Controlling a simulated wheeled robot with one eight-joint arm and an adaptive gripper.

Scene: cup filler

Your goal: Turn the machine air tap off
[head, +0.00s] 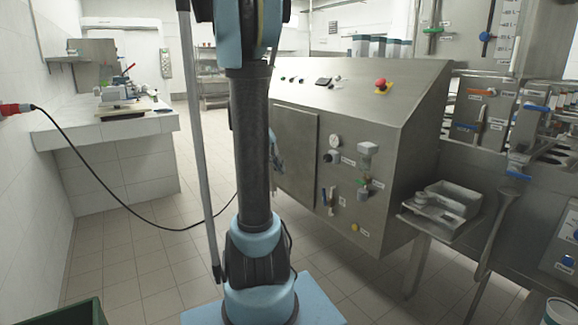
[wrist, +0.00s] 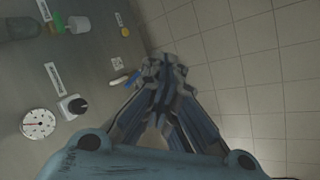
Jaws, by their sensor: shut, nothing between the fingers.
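The machine's steel side panel (head: 300,150) carries a small tap with a blue handle (wrist: 120,79), which I take to be the air tap. In the head view this tap (head: 331,199) sits low on the panel, below the gauge, beside a small label too blurred to read. My gripper (wrist: 165,72) is shut and empty. In the wrist view its fingertips are just right of the tap's handle; I cannot tell whether they touch it. In the head view my gripper (head: 276,155) is partly hidden behind my arm.
A pressure gauge (wrist: 38,123) and black knob (wrist: 73,106) are on the panel, with a green-handled valve (head: 362,184) and yellow knob (head: 355,228) nearby. A red emergency button (head: 380,83) is on top. A black cable (head: 130,215) crosses left.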

